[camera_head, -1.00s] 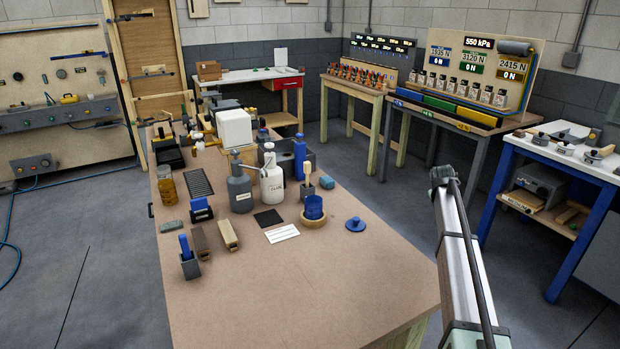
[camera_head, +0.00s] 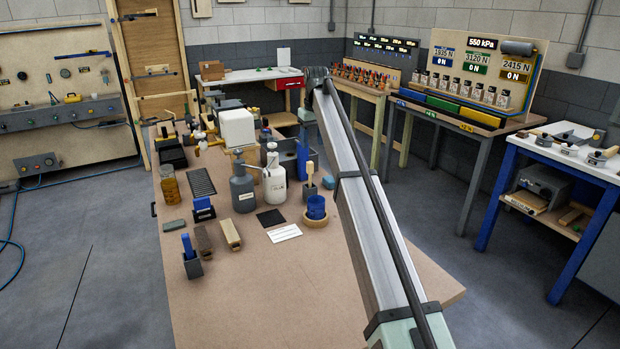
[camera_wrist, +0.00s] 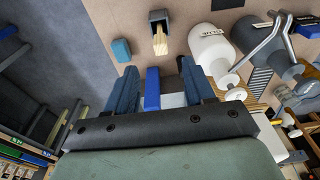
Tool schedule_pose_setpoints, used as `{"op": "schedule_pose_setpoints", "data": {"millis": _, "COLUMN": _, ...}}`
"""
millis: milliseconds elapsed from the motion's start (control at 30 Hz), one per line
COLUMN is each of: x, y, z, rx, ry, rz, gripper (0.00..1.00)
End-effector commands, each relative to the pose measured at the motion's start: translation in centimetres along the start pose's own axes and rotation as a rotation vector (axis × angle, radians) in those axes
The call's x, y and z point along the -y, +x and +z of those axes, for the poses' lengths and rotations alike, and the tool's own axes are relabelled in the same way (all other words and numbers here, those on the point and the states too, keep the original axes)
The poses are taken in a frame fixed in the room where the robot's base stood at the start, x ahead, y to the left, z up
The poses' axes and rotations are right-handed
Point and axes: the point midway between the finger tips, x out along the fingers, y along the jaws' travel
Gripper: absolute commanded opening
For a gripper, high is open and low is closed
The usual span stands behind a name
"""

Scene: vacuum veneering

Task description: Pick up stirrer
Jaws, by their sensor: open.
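A wooden-handled tool that looks like the stirrer (camera_head: 309,172) stands upright in a small dark grey holder (camera_head: 310,192) on the workbench, behind the blue cup (camera_head: 316,207). In the wrist view the wooden stirrer (camera_wrist: 159,42) and its grey holder (camera_wrist: 157,16) show near the top centre. My gripper (camera_wrist: 164,84) is open in the wrist view, its two blue-grey fingers apart. The stirrer lies beyond the fingertips, not between them. A blue upright object (camera_wrist: 152,90) shows in the gap, but I cannot tell its depth.
A white glue bottle (camera_head: 274,184) and a grey bottle (camera_head: 242,190) stand left of the stirrer. A teal block (camera_head: 328,182) lies right of it. A dark box and a blue container (camera_head: 303,158) stand behind. The front of the workbench (camera_head: 300,300) is clear.

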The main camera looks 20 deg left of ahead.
Motion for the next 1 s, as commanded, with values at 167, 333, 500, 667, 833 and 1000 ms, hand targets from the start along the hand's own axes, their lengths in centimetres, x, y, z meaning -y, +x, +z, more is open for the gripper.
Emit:
{"op": "schedule_pose_setpoints", "data": {"millis": 167, "x": -0.1, "y": 2.1, "z": 0.1, "rx": 0.001, "ry": 0.001, "rz": 0.000, "gripper": 0.53}}
{"op": "schedule_pose_setpoints", "data": {"millis": 333, "x": -0.1, "y": 5.0, "z": 0.1, "rx": 0.001, "ry": 0.001, "rz": 0.001, "gripper": 0.53}}
{"op": "schedule_pose_setpoints", "data": {"millis": 500, "x": -0.1, "y": 7.5, "z": 0.1, "rx": 0.000, "ry": 0.002, "rz": 0.001, "gripper": 0.53}}
{"op": "schedule_pose_setpoints", "data": {"millis": 667, "x": -0.1, "y": 8.3, "z": 0.0, "rx": -0.001, "ry": 0.002, "rz": 0.002, "gripper": 0.53}}
{"op": "schedule_pose_setpoints", "data": {"millis": 833, "x": -0.1, "y": 9.6, "z": -0.2, "rx": -0.001, "ry": 0.002, "rz": 0.002, "gripper": 0.53}}
{"op": "schedule_pose_setpoints", "data": {"millis": 1000, "x": 0.0, "y": 11.7, "z": -0.4, "rx": 0.000, "ry": 0.002, "rz": 0.002, "gripper": 0.53}}
